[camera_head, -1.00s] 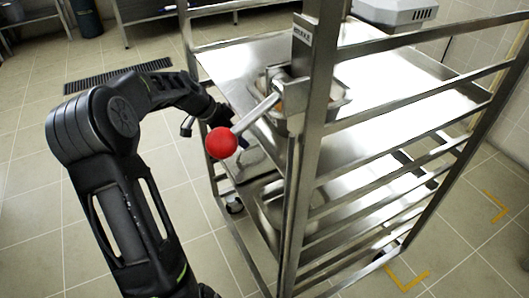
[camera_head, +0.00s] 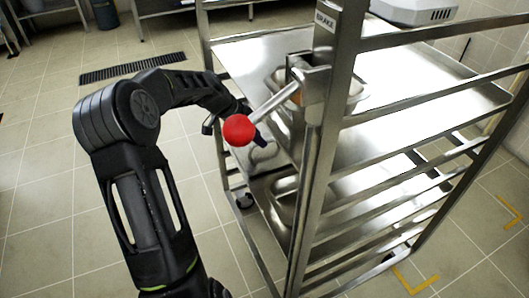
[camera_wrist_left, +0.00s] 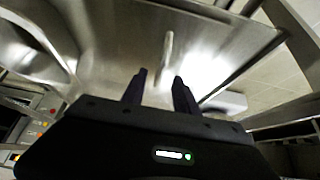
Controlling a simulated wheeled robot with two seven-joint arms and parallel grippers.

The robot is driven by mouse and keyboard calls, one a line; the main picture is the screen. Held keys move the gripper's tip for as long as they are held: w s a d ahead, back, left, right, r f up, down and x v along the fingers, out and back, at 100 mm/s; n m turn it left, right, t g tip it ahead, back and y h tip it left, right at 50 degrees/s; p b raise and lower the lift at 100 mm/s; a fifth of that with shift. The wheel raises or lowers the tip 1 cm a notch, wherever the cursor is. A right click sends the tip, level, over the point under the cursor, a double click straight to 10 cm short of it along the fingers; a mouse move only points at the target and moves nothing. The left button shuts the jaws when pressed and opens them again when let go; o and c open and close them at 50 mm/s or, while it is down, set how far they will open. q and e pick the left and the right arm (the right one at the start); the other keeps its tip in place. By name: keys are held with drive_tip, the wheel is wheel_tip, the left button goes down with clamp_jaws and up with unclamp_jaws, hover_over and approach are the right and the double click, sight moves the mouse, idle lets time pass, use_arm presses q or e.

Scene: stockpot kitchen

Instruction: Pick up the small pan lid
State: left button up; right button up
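In the left wrist view, a narrow metal handle (camera_wrist_left: 168,52) stands on a flat, shiny steel surface, and it looks like the small pan lid's handle. I cannot tell the lid's edge from the steel around it. My left gripper (camera_wrist_left: 158,77) is open, its two dark fingers apart with nothing between them; the handle shows just beyond the fingertips. In the head view, the left gripper (camera_head: 259,138) is at the near left side of the rack, partly hidden behind a red ball. The lid is not clear there. My right gripper is not in view.
A steel rack (camera_head: 332,130) with several shelf levels fills the right. A red ball knob (camera_head: 239,130) on a metal lever sticks out beside my left gripper. A metal pan (camera_head: 355,90) stands on the upper shelf behind the rack post. Tiled floor (camera_head: 40,180) is clear at left.

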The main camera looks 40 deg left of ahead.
use_arm(q)
drive_tip(key=b+x, duration=0.1)
drive_tip(key=x, duration=0.3)
drive_tip(key=shift+w+f, duration=0.25)
drive_tip(key=shift+c, duration=0.6)
clamp_jaws()
drive_tip(key=shift+r, duration=0.1)
idle(0.8)
